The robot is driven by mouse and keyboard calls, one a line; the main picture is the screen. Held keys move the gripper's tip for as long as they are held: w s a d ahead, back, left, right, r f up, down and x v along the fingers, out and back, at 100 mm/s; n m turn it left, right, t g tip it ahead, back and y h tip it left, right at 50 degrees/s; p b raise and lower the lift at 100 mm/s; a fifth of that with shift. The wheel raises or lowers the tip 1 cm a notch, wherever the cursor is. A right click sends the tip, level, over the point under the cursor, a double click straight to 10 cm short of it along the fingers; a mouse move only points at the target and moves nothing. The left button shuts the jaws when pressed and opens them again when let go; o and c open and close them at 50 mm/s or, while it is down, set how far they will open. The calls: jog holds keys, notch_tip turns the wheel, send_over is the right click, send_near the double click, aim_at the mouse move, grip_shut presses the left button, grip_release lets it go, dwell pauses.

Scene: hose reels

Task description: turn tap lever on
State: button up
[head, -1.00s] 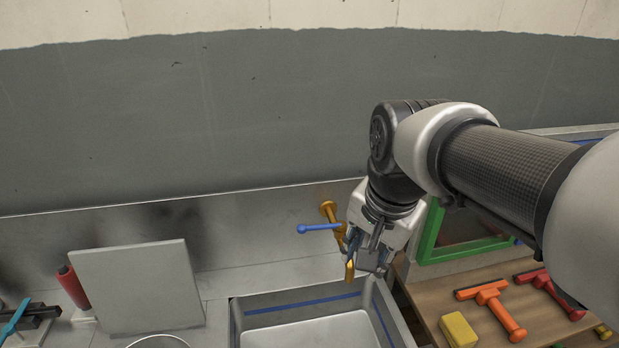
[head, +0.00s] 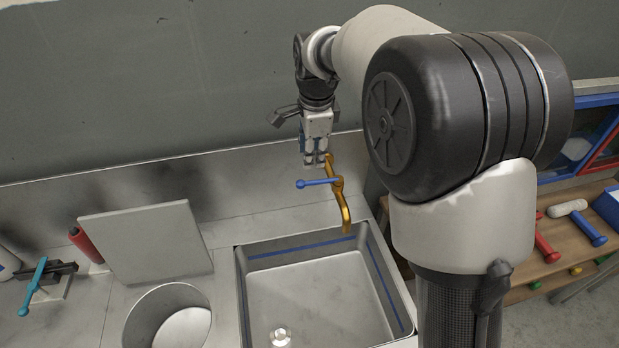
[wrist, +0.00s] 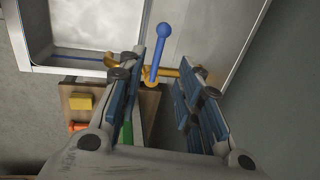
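The brass tap (head: 342,208) stands at the back of the sink, its spout hanging over the basin. Its blue lever (head: 318,182) has a ball end and points left, roughly level, in the head view. My gripper (head: 316,161) points down just above the lever in that view, with no clear contact. In the wrist view the blue lever (wrist: 157,50) shows beyond and between my gripper's (wrist: 165,72) spread, empty fingers. The brass tap body (wrist: 180,73) is partly hidden behind the fingers there.
The sink (head: 240,290) lies in front of the tap. A grey board (head: 148,240) leans left, near a round pot (head: 165,300). The steel backsplash (head: 235,190) is close behind. A wooden shelf (head: 555,270) with tools stands right.

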aim_at(309, 182)
jog(key=f, duration=0.4)
jog(key=w+f+b, duration=0.1)
jog(key=f, duration=0.2)
jog(key=w+f, duration=0.1)
jog(key=f, duration=0.3)
jog(key=shift+w+a+f+b, duration=0.2)
jog(key=shift+f+b, duration=0.15)
jog(key=shift+b, duration=0.05)
grip_shut()
